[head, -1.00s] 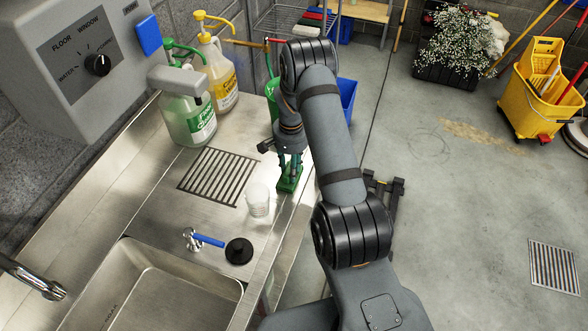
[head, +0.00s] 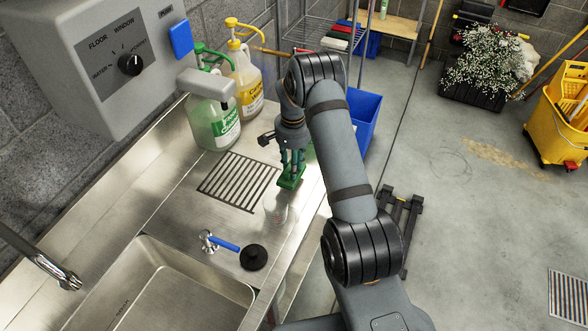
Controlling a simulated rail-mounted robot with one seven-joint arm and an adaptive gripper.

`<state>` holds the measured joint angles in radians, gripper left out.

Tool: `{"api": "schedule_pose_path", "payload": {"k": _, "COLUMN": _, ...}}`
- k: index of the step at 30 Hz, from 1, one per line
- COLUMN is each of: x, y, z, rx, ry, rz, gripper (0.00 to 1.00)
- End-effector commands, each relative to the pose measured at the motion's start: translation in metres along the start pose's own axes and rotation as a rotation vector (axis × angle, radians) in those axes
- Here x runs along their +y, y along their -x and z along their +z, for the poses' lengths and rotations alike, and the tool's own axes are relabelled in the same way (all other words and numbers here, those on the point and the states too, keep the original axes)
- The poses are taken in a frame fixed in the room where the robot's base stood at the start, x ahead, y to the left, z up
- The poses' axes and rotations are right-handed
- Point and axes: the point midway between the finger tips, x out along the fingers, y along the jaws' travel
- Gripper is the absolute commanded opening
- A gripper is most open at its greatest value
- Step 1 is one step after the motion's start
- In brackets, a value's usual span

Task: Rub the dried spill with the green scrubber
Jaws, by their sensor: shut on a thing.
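My gripper (head: 291,157) points down over the right edge of the steel counter (head: 190,224). It is shut on the green scrubber (head: 290,181), a small block with a green upright part between the fingers. The scrubber is just behind a clear cup-like thing (head: 275,207); I cannot tell whether it touches the counter. A tan, dried-looking stain (head: 505,157) lies on the concrete floor at the right, well away from my gripper. I cannot tell for certain that it is the dried spill.
A drain grate (head: 238,182), blue-handled valve (head: 224,245) and sink (head: 150,285) are nearby. A blue bin (head: 363,115) and yellow mop bucket (head: 556,125) stand on the floor.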

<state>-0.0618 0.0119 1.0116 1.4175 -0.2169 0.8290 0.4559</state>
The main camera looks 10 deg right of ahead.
Motion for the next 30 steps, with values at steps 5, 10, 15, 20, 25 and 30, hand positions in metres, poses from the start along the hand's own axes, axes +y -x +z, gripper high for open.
{"api": "schedule_pose_path", "payload": {"k": 5, "x": 0.0, "y": 0.019, "z": -0.001, "rx": 0.001, "ry": -0.001, "rz": 0.0, "gripper": 0.07}}
{"api": "schedule_pose_path", "payload": {"k": 10, "x": 0.001, "y": 0.035, "z": -0.001, "rx": 0.0, "ry": -0.002, "rz": 0.0, "gripper": 0.07}}
{"api": "schedule_pose_path", "payload": {"k": 15, "x": 0.001, "y": 0.045, "z": -0.001, "rx": 0.0, "ry": -0.002, "rz": 0.0, "gripper": 0.07}}
{"api": "schedule_pose_path", "payload": {"k": 20, "x": 0.001, "y": 0.045, "z": -0.001, "rx": 0.0, "ry": -0.002, "rz": 0.0, "gripper": 0.07}}
{"api": "schedule_pose_path", "payload": {"k": 25, "x": 0.001, "y": 0.045, "z": -0.001, "rx": 0.0, "ry": -0.002, "rz": 0.0, "gripper": 0.07}}
{"api": "schedule_pose_path", "payload": {"k": 30, "x": 0.001, "y": 0.045, "z": -0.001, "rx": 0.0, "ry": -0.002, "rz": 0.0, "gripper": 0.07}}
